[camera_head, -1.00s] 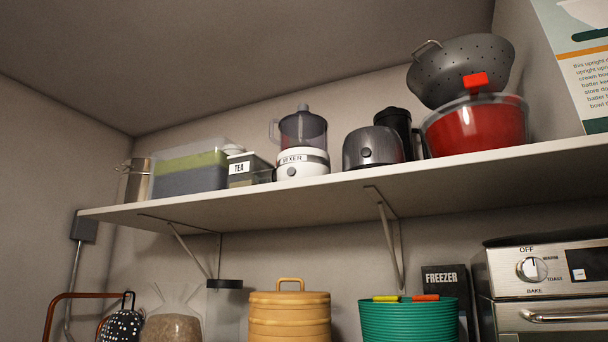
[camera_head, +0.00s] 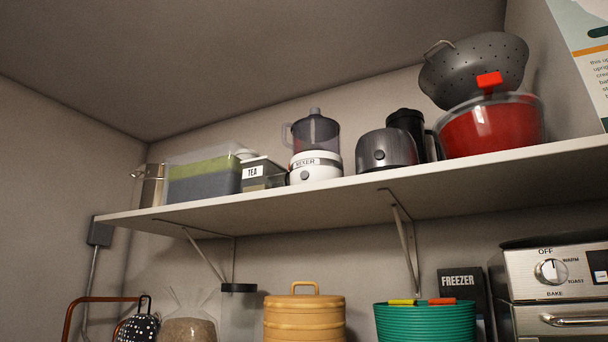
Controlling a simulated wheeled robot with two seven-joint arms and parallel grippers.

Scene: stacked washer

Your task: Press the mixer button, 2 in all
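The mixer (camera_head: 315,158) stands upright on the white wall shelf, a little right of the picture's middle. It has a white base labelled MIXER and a dark clear jug with a lid on top. Its round grey button (camera_head: 304,175) is on the front of the base, facing me, and nothing covers it. Neither of my grippers shows in the head view.
On the shelf (camera_head: 260,213), a TEA box (camera_head: 262,174) stands close left of the mixer and a dark rounded appliance (camera_head: 386,150) stands to its right. A red bowl (camera_head: 490,127) with a colander is further right. Below are a wooden canister (camera_head: 304,318), a green basket (camera_head: 425,322) and a toaster oven (camera_head: 555,290).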

